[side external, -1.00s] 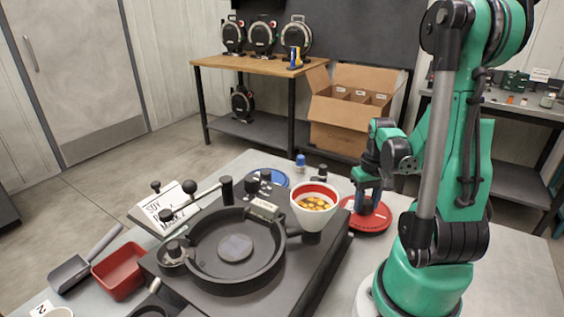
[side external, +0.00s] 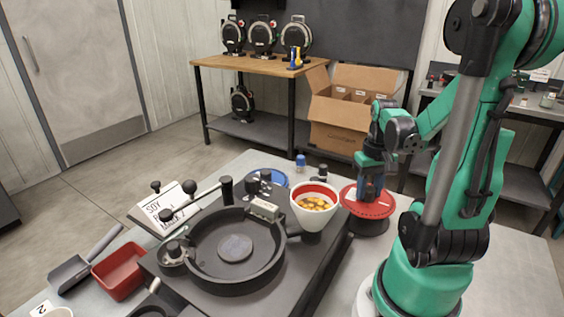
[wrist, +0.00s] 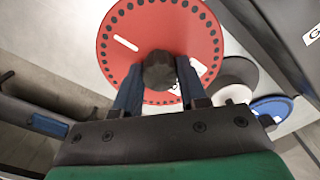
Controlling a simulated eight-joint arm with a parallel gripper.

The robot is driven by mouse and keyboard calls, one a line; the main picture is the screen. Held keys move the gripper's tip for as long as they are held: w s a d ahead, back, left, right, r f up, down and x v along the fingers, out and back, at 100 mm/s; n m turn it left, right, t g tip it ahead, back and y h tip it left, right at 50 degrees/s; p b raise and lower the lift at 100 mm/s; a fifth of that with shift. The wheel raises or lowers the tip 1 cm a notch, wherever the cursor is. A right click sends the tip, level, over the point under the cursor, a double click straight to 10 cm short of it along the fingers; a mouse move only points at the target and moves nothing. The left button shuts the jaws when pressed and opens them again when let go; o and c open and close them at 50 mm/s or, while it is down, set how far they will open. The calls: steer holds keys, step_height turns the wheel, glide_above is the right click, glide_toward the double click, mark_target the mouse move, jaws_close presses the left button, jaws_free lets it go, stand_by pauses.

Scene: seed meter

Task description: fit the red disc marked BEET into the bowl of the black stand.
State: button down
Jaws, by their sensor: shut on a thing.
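The red disc (side external: 377,204) is in my gripper (side external: 370,196), right of the white funnel in the side view. The gripper is shut on the disc's dark central knob (wrist: 159,70). The disc looks level and raised above the table, with a dark shape below it. In the wrist view the red disc (wrist: 120,50) shows a ring of holes and white slots; its marking cannot be read. The black stand (side external: 205,287) has a round, empty bowl (side external: 208,262) with a grey round patch on its floor. The bowl is left of the gripper and apart from the disc.
A white funnel (side external: 314,220) with yellow-orange seeds stands beside the bowl, between it and my gripper. A blue disc (side external: 270,176) lies behind the stand; it also shows in the wrist view (wrist: 272,106). A red tray (side external: 118,270) and a scoop (side external: 70,272) lie left.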

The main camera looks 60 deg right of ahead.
step_height(320, 180, up, 18)
steer(key=n, duration=1.2)
glide_above(236, 247)
steer(key=shift+w+f, duration=0.1)
steer(key=shift+f, duration=5.65)
steer(key=shift+f, duration=0.45)
steer(key=shift+f, duration=0.25)
steer(key=shift+f, duration=0.6)
